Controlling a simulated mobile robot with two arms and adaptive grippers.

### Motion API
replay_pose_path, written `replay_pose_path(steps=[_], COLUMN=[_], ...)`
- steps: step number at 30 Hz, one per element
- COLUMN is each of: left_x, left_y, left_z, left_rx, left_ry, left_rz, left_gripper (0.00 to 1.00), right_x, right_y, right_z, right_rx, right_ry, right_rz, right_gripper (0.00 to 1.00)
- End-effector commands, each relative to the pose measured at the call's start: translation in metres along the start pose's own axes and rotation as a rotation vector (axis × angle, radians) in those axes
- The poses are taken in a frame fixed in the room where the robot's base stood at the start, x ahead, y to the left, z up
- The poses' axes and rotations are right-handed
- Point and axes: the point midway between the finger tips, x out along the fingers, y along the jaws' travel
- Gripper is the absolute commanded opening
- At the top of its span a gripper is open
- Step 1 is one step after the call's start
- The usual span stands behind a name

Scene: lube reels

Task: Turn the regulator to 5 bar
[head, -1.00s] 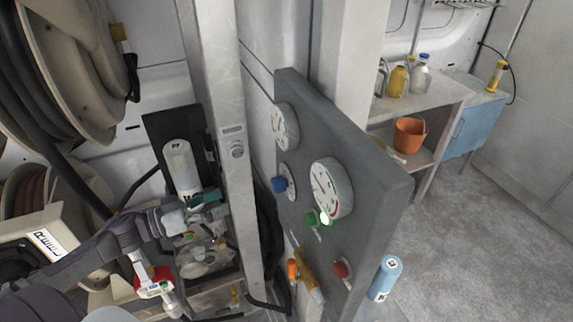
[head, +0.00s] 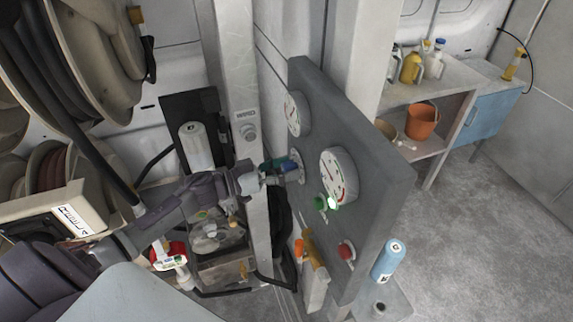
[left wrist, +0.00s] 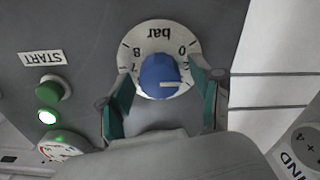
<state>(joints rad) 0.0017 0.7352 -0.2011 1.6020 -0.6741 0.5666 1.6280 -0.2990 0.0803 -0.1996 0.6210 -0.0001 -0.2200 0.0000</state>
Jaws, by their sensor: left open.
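The regulator is a blue knob (left wrist: 158,72) on a round white bar dial (left wrist: 158,40), upside down in the left wrist view. Its white pointer line points to the right in that view; the number there is hard to read. My left gripper (left wrist: 164,82) is open, with one teal finger on each side of the knob; I cannot tell whether they touch it. In the head view my left gripper (head: 283,168) is at the panel, mostly covering the knob. My right gripper is not in view.
A blue canister (head: 388,260) is at the right.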

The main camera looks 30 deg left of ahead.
Motion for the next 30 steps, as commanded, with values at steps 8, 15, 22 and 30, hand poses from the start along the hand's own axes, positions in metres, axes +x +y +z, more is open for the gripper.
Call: replay_pose_path(steps=[8, 15, 22, 30], left_x=[0.0029, 0.0026, 0.0025, 0.0024], left_y=[0.0000, -0.0001, 0.0000, 0.0001], left_z=[0.0004, 0.0002, 0.0002, 0.0002], left_rx=[0.001, 0.000, 0.001, 0.049], left_ry=[-0.001, 0.000, 0.000, 0.000], left_rz=[0.000, 0.000, 0.000, 0.000], left_gripper=[0.65, 0.32, 0.05, 0.05], right_x=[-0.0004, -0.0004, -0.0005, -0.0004], right_y=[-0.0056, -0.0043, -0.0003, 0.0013], right_z=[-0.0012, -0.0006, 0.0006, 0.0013], right_rx=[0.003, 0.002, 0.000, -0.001], right_ry=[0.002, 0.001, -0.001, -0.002], right_rz=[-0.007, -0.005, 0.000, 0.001], right_gripper=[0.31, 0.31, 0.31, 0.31])
